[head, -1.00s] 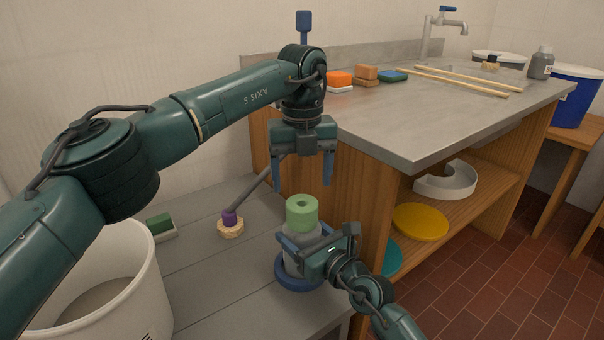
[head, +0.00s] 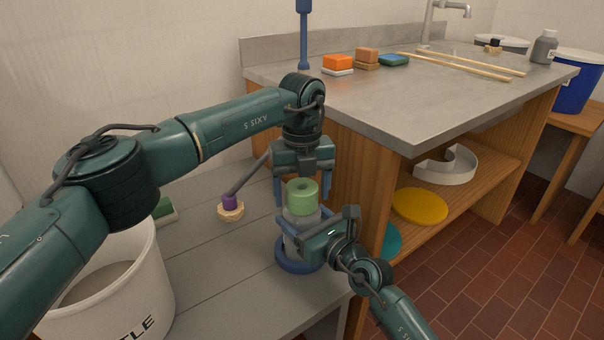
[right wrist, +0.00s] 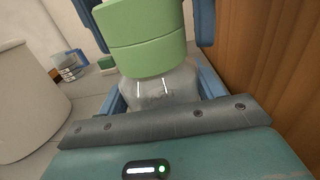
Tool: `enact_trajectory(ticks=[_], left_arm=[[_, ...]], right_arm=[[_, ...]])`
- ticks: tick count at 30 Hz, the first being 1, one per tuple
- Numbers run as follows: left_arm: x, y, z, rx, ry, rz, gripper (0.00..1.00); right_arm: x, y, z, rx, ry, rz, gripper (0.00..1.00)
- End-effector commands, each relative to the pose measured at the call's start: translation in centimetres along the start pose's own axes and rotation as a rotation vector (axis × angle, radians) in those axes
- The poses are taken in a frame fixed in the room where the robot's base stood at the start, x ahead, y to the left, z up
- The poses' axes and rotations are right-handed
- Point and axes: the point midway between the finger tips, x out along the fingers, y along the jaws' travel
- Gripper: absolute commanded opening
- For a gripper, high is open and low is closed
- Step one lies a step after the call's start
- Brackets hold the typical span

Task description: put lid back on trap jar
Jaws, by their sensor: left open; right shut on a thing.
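The trap jar (head: 298,230) is a clear grey jar standing upright in a blue ring (head: 290,267) on the low grey bench. The green lid (head: 302,197), with a hole in its top, sits upright on the jar's mouth. In the right wrist view the lid (right wrist: 145,40) has a seam around it; I cannot tell whether it is screwed down. My right gripper (head: 305,240) is shut on the jar's body, below the lid. My left gripper (head: 302,192) points down over the lid, open, with one blue finger on each side of it; contact is not clear.
A white bucket (head: 155,270) stands at the left of the bench. A brush with a purple collar (head: 230,207) is left of the jar. The wooden counter (head: 345,165) rises close at the right. Sponges (head: 338,62) and sticks (head: 450,64) lie on its top.

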Motion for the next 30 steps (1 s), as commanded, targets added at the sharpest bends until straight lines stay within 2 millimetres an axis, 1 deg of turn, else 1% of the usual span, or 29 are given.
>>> enact_trajectory(ticks=[3, 12, 28, 30], left_arm=[[0.68, 0.03, -0.03, 0.0, 0.001, 0.001, 0.74], [0.77, 0.01, -0.02, 0.0, 0.0, 0.0, 0.73], [0.73, 0.01, -0.02, 0.0, 0.0, 0.0, 0.3], [0.73, 0.01, -0.02, 0.004, 0.0, 0.0, 0.3]], right_arm=[[0.0, 0.0, -0.01, 0.0, 0.0, 0.0, 0.03], [0.0, 0.0, -0.02, 0.0, 0.0, 0.0, 0.03], [0.0, 0.0, -0.02, 0.0, 0.0, 0.0, 0.03], [0.0, -0.01, -0.02, 0.0, 0.0, 0.0, 0.03]])
